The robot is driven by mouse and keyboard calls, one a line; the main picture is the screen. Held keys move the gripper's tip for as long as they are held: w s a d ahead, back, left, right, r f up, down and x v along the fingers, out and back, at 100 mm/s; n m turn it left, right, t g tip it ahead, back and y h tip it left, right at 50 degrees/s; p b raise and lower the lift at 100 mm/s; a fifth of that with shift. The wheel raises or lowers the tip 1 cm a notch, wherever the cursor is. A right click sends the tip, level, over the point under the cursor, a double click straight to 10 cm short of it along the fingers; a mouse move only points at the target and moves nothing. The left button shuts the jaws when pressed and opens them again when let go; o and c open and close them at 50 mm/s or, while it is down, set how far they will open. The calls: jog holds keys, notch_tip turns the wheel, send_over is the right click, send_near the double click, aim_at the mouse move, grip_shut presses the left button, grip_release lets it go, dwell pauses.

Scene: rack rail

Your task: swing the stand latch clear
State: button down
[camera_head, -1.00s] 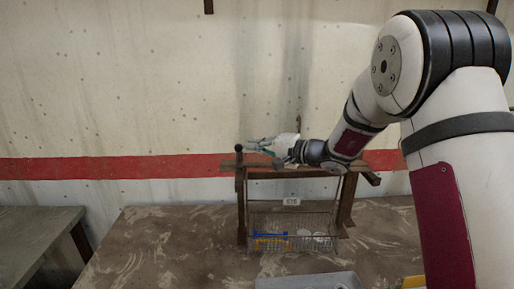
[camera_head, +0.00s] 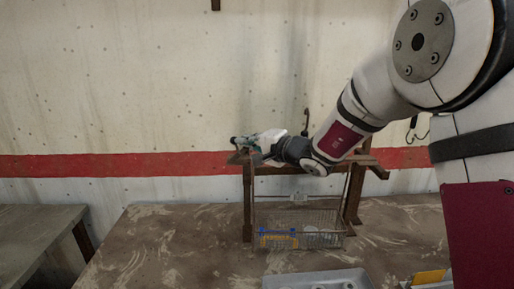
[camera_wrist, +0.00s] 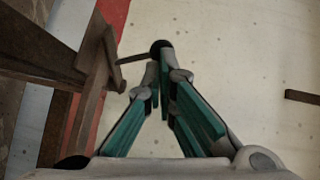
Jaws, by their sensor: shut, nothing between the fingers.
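The brown stand (camera_head: 248,212) stands on the table, with a rail (camera_head: 285,170) along its top. My gripper (camera_head: 240,146) is at the left end of the rail and covers the latch in the head view. Its green-padded fingers (camera_wrist: 165,72) are shut and empty.
A wire basket (camera_head: 312,234) hangs from the stand, with blue and yellow items (camera_head: 278,238) inside. A grey tray (camera_head: 318,279) and a yellow block (camera_head: 429,277) are at the table's front. Dark hooks (camera_head: 417,130) show on the wall at right. The table's left part is clear.

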aim_at(233, 140)
jog(key=shift+w+a+f+b, duration=0.1)
jog(key=shift+w+a+b, duration=0.1)
jog(key=shift+a+b, duration=0.9)
jog(key=shift+w+a+f+b, duration=0.15)
jog(key=shift+a+b, duration=0.65)
jog(key=shift+b, duration=0.5)
jog(key=a+b, duration=0.1)
jog(key=b, duration=0.2)
jog(key=shift+w+a+b, duration=0.3)
jog(key=shift+w+a, duration=0.05)
jog(key=a+b, duration=0.1)
jog(key=b, duration=0.1)
jog(key=w+a+b, duration=0.1)
jog(key=b, duration=0.1)
jog(key=shift+w+r+b, duration=0.15)
jog(key=shift+r+b, duration=0.05)
jog(key=shift+b, duration=0.15)
